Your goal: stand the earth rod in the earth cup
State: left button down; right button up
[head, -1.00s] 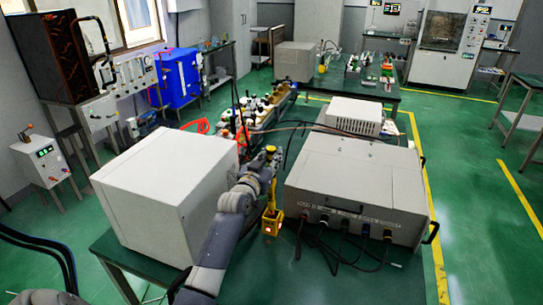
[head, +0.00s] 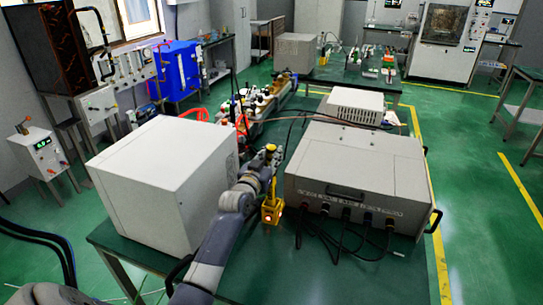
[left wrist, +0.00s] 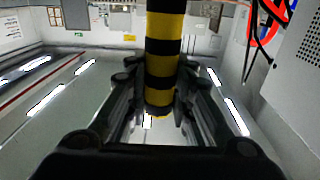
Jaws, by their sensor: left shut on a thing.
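The earth rod (left wrist: 163,50) has yellow and black bands and shows between my left fingers in the left wrist view. My left gripper (head: 264,168) is shut on it and holds it about upright between the two big grey boxes. The rod's knob (head: 271,149) shows above the gripper in the head view. The earth cup (head: 271,214) is a small yellow square holder on the green table, directly below the gripper. The rod's lower part appears in line with the cup; I cannot tell whether its end is inside. My right gripper is not in view.
A large pale box (head: 160,180) stands close on the left of my arm. A grey power unit (head: 360,180) with dark cables (head: 345,238) stands close on the right. Behind is a row of small parts (head: 255,103). The table's front right is mostly clear.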

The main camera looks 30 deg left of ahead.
pick_arm(q)
jog(key=shift+f, duration=0.45)
dwell(0.3)
jog(key=c, duration=1.3)
grip_release()
jog(key=shift+f, duration=0.1)
jog(key=s, duration=0.4)
jog(key=s+d, duration=0.1)
jog(key=s, duration=0.3)
jog(key=s+d, duration=0.1)
jog(key=s, duration=0.2)
jog(key=shift+s+d, duration=0.2)
jog(key=shift+s, duration=0.2)
